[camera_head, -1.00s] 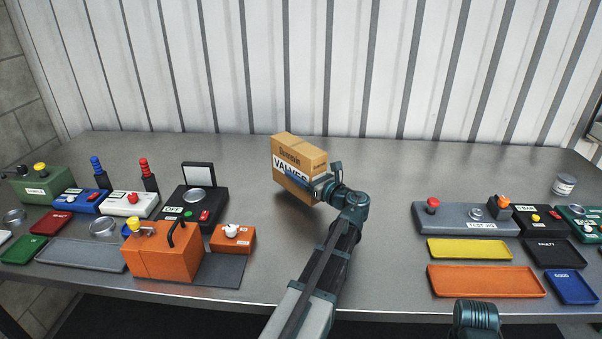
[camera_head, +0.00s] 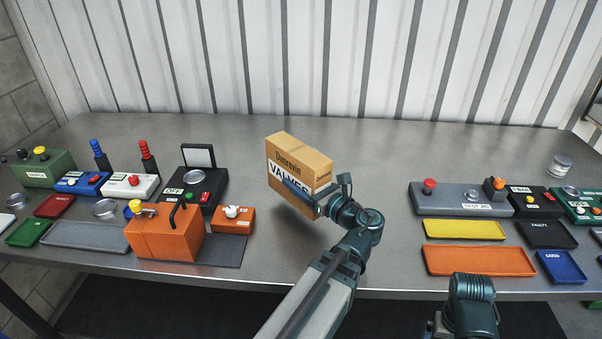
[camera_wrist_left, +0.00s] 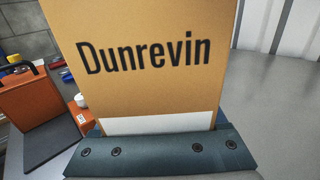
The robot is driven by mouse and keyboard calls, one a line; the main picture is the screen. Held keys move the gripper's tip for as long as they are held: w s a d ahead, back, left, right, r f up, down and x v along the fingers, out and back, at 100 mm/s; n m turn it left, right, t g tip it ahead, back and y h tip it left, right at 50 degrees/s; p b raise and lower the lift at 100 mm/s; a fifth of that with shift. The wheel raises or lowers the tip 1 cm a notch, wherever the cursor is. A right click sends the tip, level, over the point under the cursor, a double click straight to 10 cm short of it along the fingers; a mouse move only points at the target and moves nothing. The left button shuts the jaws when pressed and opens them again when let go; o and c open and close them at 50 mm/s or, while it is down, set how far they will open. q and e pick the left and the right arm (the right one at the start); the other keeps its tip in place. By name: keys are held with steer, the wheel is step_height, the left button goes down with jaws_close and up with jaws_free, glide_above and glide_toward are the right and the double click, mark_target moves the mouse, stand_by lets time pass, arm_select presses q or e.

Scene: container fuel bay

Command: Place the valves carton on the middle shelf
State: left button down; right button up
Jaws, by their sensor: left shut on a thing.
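The valves carton (camera_head: 290,160) is a tan box with a "VALVES" label, near the middle of the metal bench in the head view. My left gripper (camera_head: 308,194) is shut on it from the front. The carton looks held a little above the bench, with a shadow below it. In the left wrist view the carton (camera_wrist_left: 140,70) fills the middle, its "Dunrevin" print upright, above the gripper's dark edge (camera_wrist_left: 160,150). My right arm shows at the bottom right of the head view, but its fingertips are not visible. No shelf is in view.
An orange box with a handle (camera_head: 163,240) and a black device with a raised lid (camera_head: 190,190) stand left of the carton. A grey test panel (camera_head: 455,201) and yellow (camera_head: 464,230) and orange trays (camera_head: 478,261) lie to the right. The bench behind the carton is clear.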

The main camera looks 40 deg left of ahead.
mark_target(302, 152)
arm_select(q)
steer(key=shift+s+d+r, duration=0.1)
steer(key=shift+s, duration=0.05)
steer(key=shift+r, duration=0.1)
arm_select(e)
steer(key=shift+r, duration=0.15)
arm_select(q)
step_height(302, 152, up, 8)
steer(key=p, duration=0.8)
steer(key=shift+f, duration=0.25)
arm_select(e)
step_height(302, 152, up, 8)
steer(key=shift+f, duration=0.25)
steer(key=shift+c, duration=0.2)
